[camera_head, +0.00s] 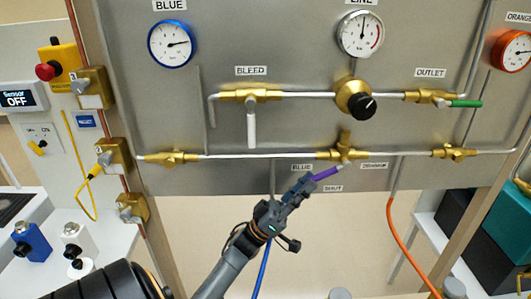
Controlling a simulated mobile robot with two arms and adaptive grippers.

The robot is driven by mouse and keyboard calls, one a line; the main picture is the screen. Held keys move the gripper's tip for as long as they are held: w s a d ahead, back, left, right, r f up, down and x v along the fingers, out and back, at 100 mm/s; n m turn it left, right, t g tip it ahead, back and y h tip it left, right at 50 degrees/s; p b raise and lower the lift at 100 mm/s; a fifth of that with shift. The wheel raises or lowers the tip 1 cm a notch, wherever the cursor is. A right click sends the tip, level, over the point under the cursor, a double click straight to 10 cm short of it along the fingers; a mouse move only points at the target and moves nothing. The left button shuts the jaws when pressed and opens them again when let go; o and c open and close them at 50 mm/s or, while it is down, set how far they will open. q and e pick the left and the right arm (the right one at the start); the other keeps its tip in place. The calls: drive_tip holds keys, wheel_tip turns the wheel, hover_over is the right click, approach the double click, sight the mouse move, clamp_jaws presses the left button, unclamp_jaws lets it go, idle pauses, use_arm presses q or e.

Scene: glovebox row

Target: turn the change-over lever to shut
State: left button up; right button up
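The change-over lever (327,173) has a purple sleeve and hangs from the brass valve (344,151) on the lower pipe. It points down and left, between the BLUE label (302,167) and the SHUT label (332,188). The ORANGE label (373,166) is on the other side. My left gripper (311,180) comes up from below left, in line with the lever, and its fingers appear closed on the lever's free end. The fingertips are small and partly hide that end. My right gripper is not in view.
A black-knobbed regulator (358,99) and the green outlet lever (464,103) are above right. A blue hose (263,268) hangs near my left wrist, and an orange hose (400,236) hangs to the right.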

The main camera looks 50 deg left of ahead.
use_arm(q)
drive_tip(key=s+a+f, duration=0.2)
drive_tip(key=s+a, duration=0.5)
drive_tip(key=s, duration=0.4)
drive_tip(key=shift+s+a, duration=0.3)
drive_tip(key=shift+a, duration=0.1)
